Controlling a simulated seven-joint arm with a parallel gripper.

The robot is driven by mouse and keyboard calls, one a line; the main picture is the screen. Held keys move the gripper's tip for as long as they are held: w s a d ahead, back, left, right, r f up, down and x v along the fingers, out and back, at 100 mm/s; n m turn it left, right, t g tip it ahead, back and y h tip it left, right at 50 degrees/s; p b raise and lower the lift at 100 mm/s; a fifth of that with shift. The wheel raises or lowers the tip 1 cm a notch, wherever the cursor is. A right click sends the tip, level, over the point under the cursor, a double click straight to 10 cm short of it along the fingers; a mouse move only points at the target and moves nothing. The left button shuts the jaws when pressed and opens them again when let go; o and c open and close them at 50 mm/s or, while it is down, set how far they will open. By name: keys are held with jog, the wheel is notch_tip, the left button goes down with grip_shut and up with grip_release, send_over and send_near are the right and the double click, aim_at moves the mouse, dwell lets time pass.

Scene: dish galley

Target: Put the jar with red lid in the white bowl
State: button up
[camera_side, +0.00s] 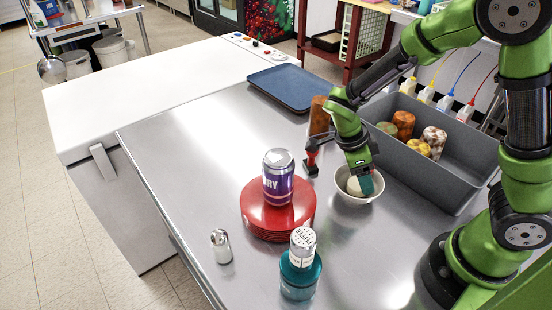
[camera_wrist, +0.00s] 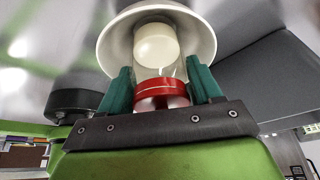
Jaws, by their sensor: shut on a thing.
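The jar with red lid shows in the wrist view, its red lid (camera_wrist: 160,93) between my teal fingertips and its clear body with pale contents (camera_wrist: 157,46) beyond. My gripper (camera_wrist: 160,90) is shut on the jar at the lid. The white bowl (camera_wrist: 206,40) surrounds the jar's far end in that view. In the side view the white bowl (camera_side: 358,199) stands on the steel table, my gripper (camera_side: 366,184) is right over it, and the pale jar (camera_side: 354,187) shows within its rim. The lid is hidden there. Whether the jar touches the bowl's bottom cannot be told.
A grey bin (camera_side: 455,190) with several jars stands right of the bowl. A red-and-black object (camera_side: 311,160) and a brown cylinder (camera_side: 318,115) stand left of it. A purple can (camera_side: 278,180) rests on a red round tin (camera_side: 265,223). A teal-bottomed shaker (camera_side: 300,275) stands in front.

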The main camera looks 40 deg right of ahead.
jog(key=shift+f, duration=0.1)
jog(key=shift+f, duration=0.1)
jog(key=o, duration=1)
jog(key=v, duration=1.2)
jog(key=s+r+n+t+y, duration=0.2)
jog(key=r+n+t, duration=0.1)
jog(key=n, duration=0.4)
jog(key=s+r+n+t+y, duration=0.2)
jog(key=s+r+n+t, duration=0.1)
jog(key=n, duration=0.4)
jog(key=s+r+n+t+y, duration=0.1)
jog(key=s+r+n+t, duration=0.2)
jog(key=n, duration=0.4)
jog(key=shift+d+n+t+y, duration=0.15)
jog(key=shift+n+t+y, duration=0.15)
jog(key=shift+t+y, duration=0.15)
